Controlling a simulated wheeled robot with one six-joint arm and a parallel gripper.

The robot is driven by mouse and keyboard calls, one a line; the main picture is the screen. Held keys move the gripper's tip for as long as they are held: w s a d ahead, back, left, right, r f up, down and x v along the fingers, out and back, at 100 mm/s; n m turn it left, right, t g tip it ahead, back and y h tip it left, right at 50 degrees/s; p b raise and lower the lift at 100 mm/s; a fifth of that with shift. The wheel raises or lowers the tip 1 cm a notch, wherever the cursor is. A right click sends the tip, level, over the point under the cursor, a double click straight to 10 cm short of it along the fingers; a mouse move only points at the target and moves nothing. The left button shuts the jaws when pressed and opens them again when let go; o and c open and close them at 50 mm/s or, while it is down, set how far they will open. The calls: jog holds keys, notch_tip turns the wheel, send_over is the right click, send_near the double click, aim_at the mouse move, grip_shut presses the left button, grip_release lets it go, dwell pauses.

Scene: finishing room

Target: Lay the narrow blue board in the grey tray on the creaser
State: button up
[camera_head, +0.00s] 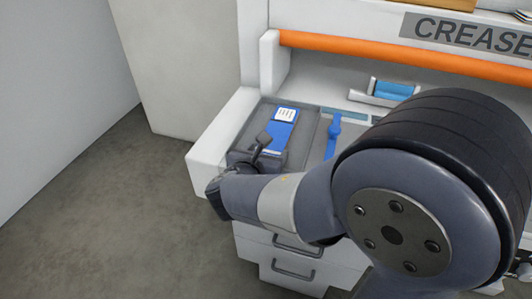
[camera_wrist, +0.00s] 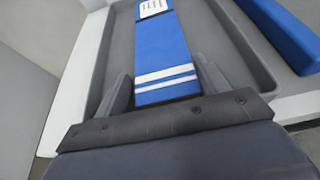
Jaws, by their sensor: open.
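The narrow blue board (camera_head: 281,135) lies in the grey tray (camera_head: 306,127) at the left of the creaser (camera_head: 222,135). In the wrist view the board (camera_wrist: 163,45) has a white label at its far end and two white stripes near its near end. It lies on the floor of the grey tray (camera_wrist: 112,40), apart from the side walls. My gripper (camera_wrist: 165,88) is open, with one finger on each side of the board's near end. In the head view my gripper (camera_head: 266,147) is over the tray's near part, and my arm hides some of it.
A blue bar (camera_head: 333,136) stands right of the tray; a blue piece also shows in the wrist view (camera_wrist: 285,35). A light-blue block (camera_head: 392,90) sits in a white holder behind. An orange roller (camera_head: 390,55) spans the creaser above. Open floor (camera_head: 110,210) lies left.

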jog(key=shift+s+d+f, duration=0.1)
jog(key=shift+s+f, duration=0.05)
jog(key=shift+f, duration=0.25)
jog(key=shift+s+d+f, duration=0.1)
jog(key=shift+f, duration=0.3)
jog(key=shift+r+p, duration=0.45)
jog(key=shift+a+r, duration=0.1)
jog(key=shift+r, duration=0.25)
jog(key=p+v, duration=0.1)
jog(key=v, duration=1)
jog(key=shift+s+a+r+p, duration=0.15)
jog(key=shift+s+r+p, duration=0.05)
jog(key=shift+r+p, duration=0.2)
jog(key=shift+b+x, duration=0.75)
jog(key=shift+x, duration=5.2)
